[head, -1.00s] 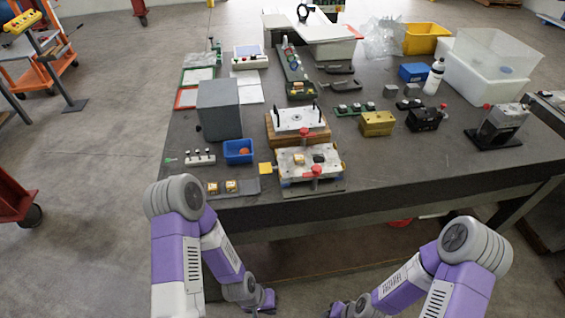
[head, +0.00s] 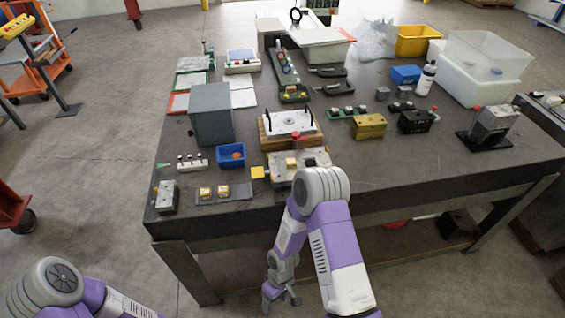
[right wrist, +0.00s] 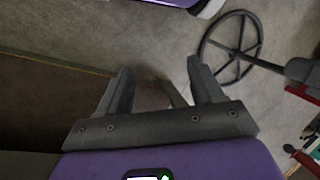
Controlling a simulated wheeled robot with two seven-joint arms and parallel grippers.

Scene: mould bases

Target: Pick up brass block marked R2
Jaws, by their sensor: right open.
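Two small brass blocks lie on a dark flat tray (head: 236,195) near the table's front left edge: a left block (head: 206,193) and a right block (head: 223,191). Another small brass-coloured piece (head: 291,163) sits on the mould base (head: 277,172). No marking is legible, so I cannot tell which is R2. My right gripper (head: 281,297) hangs low in front of the table, below its top. In the right wrist view my right gripper (right wrist: 159,68) is open and empty over the floor. My left gripper is out of view; only its arm shows at lower left.
A blue bin (head: 231,155), a grey box (head: 211,114) and a grey metal fixture (head: 166,197) stand around the tray. My right arm hides part of the mould base. A larger brass block (head: 369,126) lies farther right. The front right tabletop is clear.

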